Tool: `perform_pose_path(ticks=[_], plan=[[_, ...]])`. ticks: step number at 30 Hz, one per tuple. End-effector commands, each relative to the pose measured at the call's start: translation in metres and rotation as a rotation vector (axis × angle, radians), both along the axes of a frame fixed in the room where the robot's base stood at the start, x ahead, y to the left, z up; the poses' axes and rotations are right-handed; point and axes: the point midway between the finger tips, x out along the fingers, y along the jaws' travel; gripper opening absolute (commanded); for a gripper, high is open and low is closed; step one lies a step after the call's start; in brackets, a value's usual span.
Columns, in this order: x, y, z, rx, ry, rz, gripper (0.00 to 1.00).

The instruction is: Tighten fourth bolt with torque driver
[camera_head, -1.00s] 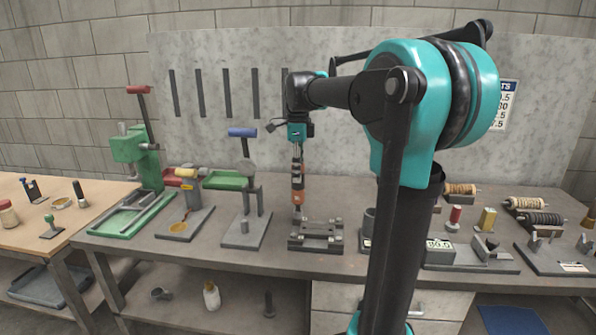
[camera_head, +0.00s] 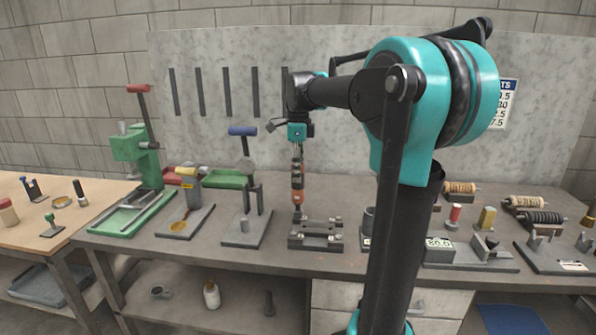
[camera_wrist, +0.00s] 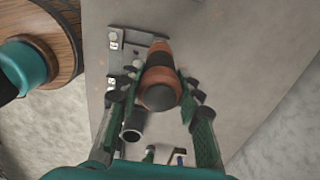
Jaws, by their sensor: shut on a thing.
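My gripper (camera_head: 297,160) points straight down over the bench and is shut on the torque driver (camera_head: 298,192), an upright tool with an orange and dark body. The driver's lower tip is at the back left corner of the bolt fixture (camera_head: 316,242), a low dark metal block with bolts at its corners. Whether the tip touches a bolt cannot be told. In the wrist view, the fingers flank the driver (camera_wrist: 160,87), seen end-on. It hides part of the fixture (camera_wrist: 140,42) below, where two bolt heads show at left.
The grey bench (camera_head: 200,258) carries a green press (camera_head: 140,160), a blue-handled press (camera_head: 245,190) left of the fixture, and a dark cup (camera_head: 368,222) right of it. A box with a numeric display (camera_head: 439,250) and spools (camera_head: 540,218) stand farther right.

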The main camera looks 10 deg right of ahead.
Motion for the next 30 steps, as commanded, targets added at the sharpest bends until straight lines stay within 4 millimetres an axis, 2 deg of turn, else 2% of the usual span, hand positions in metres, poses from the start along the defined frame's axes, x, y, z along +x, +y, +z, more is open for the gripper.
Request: perform_pose_path(ticks=[16,30], plan=[[0.0,0.0,0.003,0.0,0.0,0.0,0.0],[0.0,0.0,0.027,0.0,0.0,0.0,0.0]])
